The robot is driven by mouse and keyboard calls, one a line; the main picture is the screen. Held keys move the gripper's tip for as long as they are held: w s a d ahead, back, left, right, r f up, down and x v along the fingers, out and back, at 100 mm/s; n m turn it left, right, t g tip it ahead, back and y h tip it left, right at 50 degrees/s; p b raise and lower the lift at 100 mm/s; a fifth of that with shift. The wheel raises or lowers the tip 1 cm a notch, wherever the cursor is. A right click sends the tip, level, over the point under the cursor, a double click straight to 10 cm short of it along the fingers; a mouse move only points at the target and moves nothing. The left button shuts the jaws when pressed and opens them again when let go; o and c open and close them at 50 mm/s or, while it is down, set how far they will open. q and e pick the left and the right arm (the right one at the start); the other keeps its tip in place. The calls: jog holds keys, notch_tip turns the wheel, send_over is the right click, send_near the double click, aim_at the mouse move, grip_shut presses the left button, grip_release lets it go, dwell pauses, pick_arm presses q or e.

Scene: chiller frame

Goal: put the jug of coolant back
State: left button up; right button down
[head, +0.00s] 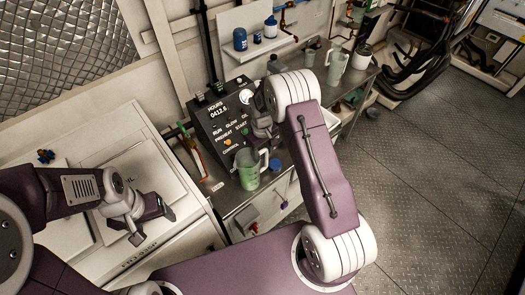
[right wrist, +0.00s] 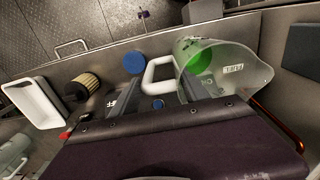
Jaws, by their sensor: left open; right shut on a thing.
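The jug of coolant (head: 248,170) is a clear jug with green liquid, near the front of the counter by the black control box. I cannot tell whether the jug's base touches the counter. My left gripper (head: 152,222) is open and empty, over the white panel at the left, away from the jug.
A blue cap (head: 275,164) lies beside the jug. The black control box (head: 222,118) stands behind it. Another clear jug (head: 337,66) stands farther along the counter. A white tray (right wrist: 32,103) and a filter (right wrist: 84,85) show in the right wrist view. Blue bottles (head: 240,39) stand on a shelf.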

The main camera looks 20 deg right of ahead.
jog(key=shift+s, duration=0.1)
jog(key=c, duration=0.6)
grip_release()
jog(key=shift+s, duration=0.15)
jog(key=shift+o, duration=0.2)
